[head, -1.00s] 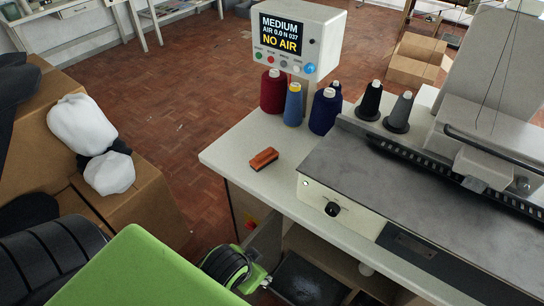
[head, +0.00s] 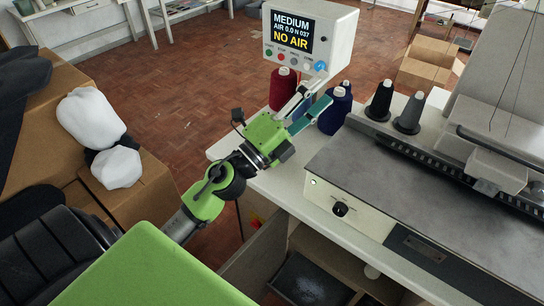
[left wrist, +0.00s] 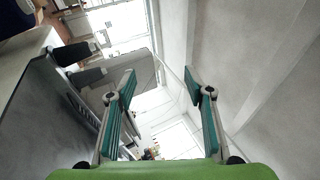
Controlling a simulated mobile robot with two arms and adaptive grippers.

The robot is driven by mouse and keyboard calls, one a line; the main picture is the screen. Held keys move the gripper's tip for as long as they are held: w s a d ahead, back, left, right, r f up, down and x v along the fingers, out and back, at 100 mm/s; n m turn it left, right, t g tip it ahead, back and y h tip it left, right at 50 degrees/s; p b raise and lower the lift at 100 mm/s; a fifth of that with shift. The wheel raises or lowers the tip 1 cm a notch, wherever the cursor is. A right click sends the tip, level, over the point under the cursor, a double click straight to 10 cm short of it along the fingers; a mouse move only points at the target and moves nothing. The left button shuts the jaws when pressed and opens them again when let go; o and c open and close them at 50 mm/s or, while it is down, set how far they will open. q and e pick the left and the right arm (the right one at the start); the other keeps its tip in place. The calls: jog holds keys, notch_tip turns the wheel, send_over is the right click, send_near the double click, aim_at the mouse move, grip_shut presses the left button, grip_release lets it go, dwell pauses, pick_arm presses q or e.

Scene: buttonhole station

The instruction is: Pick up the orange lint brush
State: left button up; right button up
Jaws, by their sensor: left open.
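The orange lint brush does not show now in either view. In the earlier head view it lay on the left end of the white table, a spot that my left gripper and wrist now cover. My left gripper (head: 314,98) reaches in over that table end, its fingers pointing up and right in front of the thread cones. In the left wrist view its two teal-padded fingers (left wrist: 164,88) are spread apart with nothing between them. My right gripper is in neither view.
A red cone (head: 283,89) and a blue cone (head: 336,112) stand close behind the left fingers, below the display box (head: 312,38). The buttonhole machine (head: 400,180) fills the right side of the white table (head: 290,197).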

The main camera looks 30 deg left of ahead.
pick_arm(q)
jog(key=w+d+f+m+g+h, duration=0.1)
jog(key=d+f+m+g+h, duration=0.3)
jog(key=f+m+g, duration=0.8)
jog(key=s+a+f+m+g+y, duration=0.15)
jog(key=a+f+y, duration=0.3)
jog(key=a, duration=0.55)
jog(key=a+f+m+g+y, duration=0.25)
jog(key=a+y, duration=0.25)
jog(key=a, duration=0.6)
jog(key=x, duration=0.7)
jog(key=shift+f+p, duration=0.1)
jog(key=shift+p, duration=0.3)
jog(key=shift+w+a+p+x, duration=0.15)
jog(key=shift+p+x, duration=0.15)
jog(key=shift+x, duration=1.3)
jog(key=shift+w+a+p+x, duration=0.15)
jog(key=shift+p+x, duration=0.1)
jog(key=shift+x, duration=1.3)
jog(key=c, duration=1.2)
